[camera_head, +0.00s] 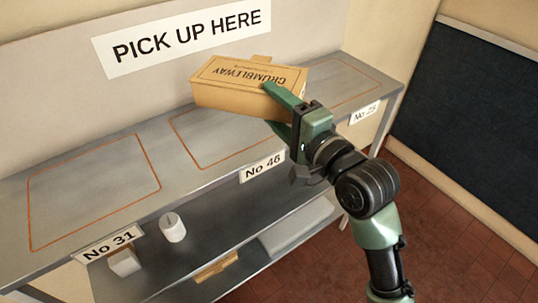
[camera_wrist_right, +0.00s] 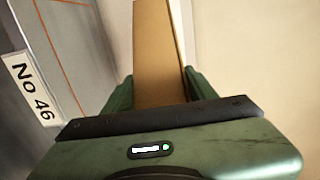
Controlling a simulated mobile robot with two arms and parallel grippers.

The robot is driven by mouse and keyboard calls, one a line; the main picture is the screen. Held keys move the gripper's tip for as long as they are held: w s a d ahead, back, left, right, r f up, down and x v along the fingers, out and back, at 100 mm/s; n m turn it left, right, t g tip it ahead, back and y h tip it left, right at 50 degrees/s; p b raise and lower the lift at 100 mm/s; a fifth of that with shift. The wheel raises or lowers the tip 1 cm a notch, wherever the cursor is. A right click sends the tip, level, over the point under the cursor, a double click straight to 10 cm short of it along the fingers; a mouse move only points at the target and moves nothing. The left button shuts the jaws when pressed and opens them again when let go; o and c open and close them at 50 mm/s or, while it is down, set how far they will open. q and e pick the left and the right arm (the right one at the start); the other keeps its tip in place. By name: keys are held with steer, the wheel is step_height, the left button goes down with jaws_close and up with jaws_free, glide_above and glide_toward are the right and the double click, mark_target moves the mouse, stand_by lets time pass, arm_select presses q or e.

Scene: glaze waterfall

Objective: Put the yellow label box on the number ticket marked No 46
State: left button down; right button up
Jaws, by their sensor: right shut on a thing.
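The yellow-tan box (camera_head: 240,91), lettered CRUMBLEWAY upside down, is held by my right gripper (camera_head: 283,110) over the shelf, above and behind the No 46 ticket. In the right wrist view the box (camera_wrist_right: 158,50) runs up between the green fingers of the gripper (camera_wrist_right: 158,92). The No 46 ticket (camera_head: 262,168) is on the shelf's front edge, below an orange outlined rectangle (camera_head: 205,143) that looks bare in its visible part. The ticket also shows in the right wrist view (camera_wrist_right: 32,88). My left gripper is in neither view.
The grey shelf (camera_head: 165,150) has outlined areas at No 31 (camera_head: 108,245) and No 25 (camera_head: 365,113); both look empty. A lower shelf holds a white cylinder (camera_head: 173,228), a small white block (camera_head: 124,262) and a tan piece (camera_head: 216,267). A PICK UP HERE sign (camera_head: 185,36) is on the wall.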

step_height(320, 180, down, 15)
steer(key=shift+r, duration=0.1)
stand_by(0.4)
steer(key=shift+f, duration=0.2)
steer(key=o, duration=1.3)
steer(key=shift+o, duration=0.2)
steer(key=shift+r, duration=0.1)
steer(key=b+v, duration=0.2)
steer(key=v, duration=1)
